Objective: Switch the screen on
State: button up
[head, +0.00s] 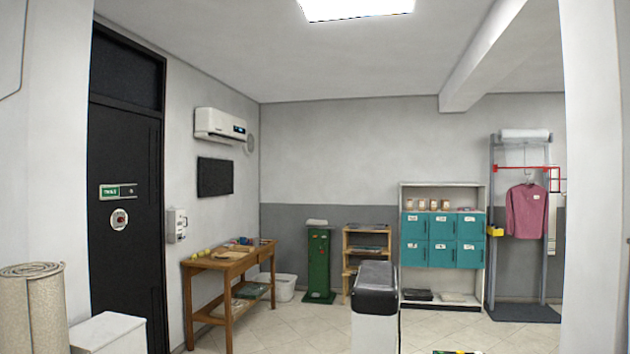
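The screen (215,177) is a flat dark panel on the left wall, below the white air conditioner (220,126) and to the right of the black door. Its face is dark, with no picture or light that I can make out. It is seen at a slant, and no button can be told on it at this distance. My gripper is not in view, so its state and its place relative to the screen do not show.
A wooden table (228,255) with small items stands below the screen. A white wall box (177,225) hangs left of it. A black-topped white unit (376,288) rises in the centre foreground. Teal lockers (443,240) and a garment rack (547,260) stand at the back.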

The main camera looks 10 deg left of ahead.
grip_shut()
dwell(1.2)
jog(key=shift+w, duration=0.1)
